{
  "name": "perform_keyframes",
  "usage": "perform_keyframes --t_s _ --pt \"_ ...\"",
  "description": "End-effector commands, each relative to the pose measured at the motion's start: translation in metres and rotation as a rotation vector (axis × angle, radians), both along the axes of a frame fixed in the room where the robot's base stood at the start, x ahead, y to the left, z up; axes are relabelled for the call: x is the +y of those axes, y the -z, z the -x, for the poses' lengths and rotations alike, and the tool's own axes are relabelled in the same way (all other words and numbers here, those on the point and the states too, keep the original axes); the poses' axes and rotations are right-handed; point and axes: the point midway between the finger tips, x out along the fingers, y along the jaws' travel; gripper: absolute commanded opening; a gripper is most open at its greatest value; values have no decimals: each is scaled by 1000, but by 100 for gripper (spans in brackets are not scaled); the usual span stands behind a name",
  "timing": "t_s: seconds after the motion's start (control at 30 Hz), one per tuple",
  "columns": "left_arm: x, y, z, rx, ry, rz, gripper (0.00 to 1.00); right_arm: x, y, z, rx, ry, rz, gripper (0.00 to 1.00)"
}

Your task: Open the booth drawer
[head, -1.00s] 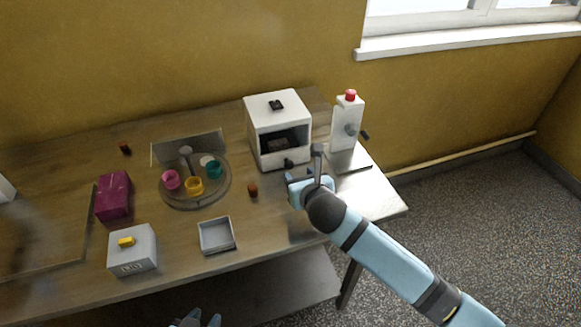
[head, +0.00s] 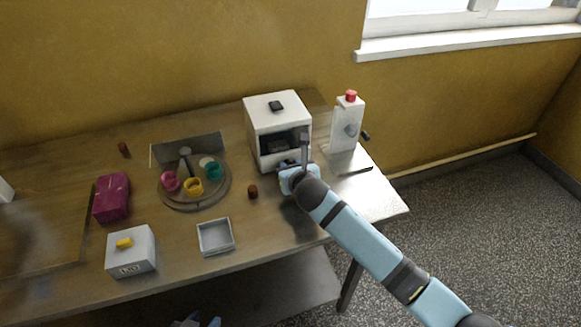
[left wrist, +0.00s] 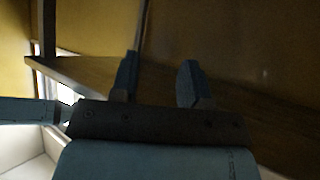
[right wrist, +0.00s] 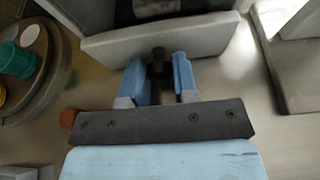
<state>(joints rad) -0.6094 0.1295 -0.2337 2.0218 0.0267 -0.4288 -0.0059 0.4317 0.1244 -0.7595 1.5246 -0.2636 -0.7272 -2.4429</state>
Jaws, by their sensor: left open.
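The white booth (head: 279,130) stands at the back right of the table, with a dark opening in its front. Its pale drawer front (right wrist: 160,40) crosses the top of the right wrist view, with a dark knob (right wrist: 158,56) on it. I cannot tell whether the drawer stands out at all. My right gripper (right wrist: 159,75) is at the drawer front, one blue finger on each side of the knob; whether they press on it is unclear. In the head view it hides the knob. My left gripper (left wrist: 158,80) is open and empty, below the table's front edge; it shows at the bottom of the head view (head: 197,322).
A white dispenser (head: 346,125) with a red cap stands right of the booth. To the left are a round turntable (head: 190,205) with coloured cups, a brown cylinder (head: 253,192), an open grey tray (head: 215,237), a magenta box (head: 111,198) and a grey box (head: 131,252).

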Motion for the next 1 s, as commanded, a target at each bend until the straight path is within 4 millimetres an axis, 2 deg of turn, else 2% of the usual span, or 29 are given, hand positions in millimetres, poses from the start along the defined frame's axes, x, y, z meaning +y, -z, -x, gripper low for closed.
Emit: perform_keyframes --t_s 0.17,0.27,0.37,0.5,0.73,0.87,1.0 --pt "0 -1 0 0 0 0 43 0 0 1 0 0 0 0" --pt "0 -8 0 -3 0 -2 43 -2 -2 6 0 -1 2 0" --pt "0 -23 0 -10 4 -7 43 -8 -5 21 2 -1 5 0" --pt "2 -47 0 -33 11 -19 43 -18 -8 53 3 -1 5 0" --pt "3 -73 4 -22 16 -26 43 -36 -5 108 4 0 5 0" --pt "3 -79 4 -21 16 -26 43 -41 -2 125 2 1 2 0" --pt "3 -80 4 -21 16 -27 43 -42 0 130 0 0 0 0"
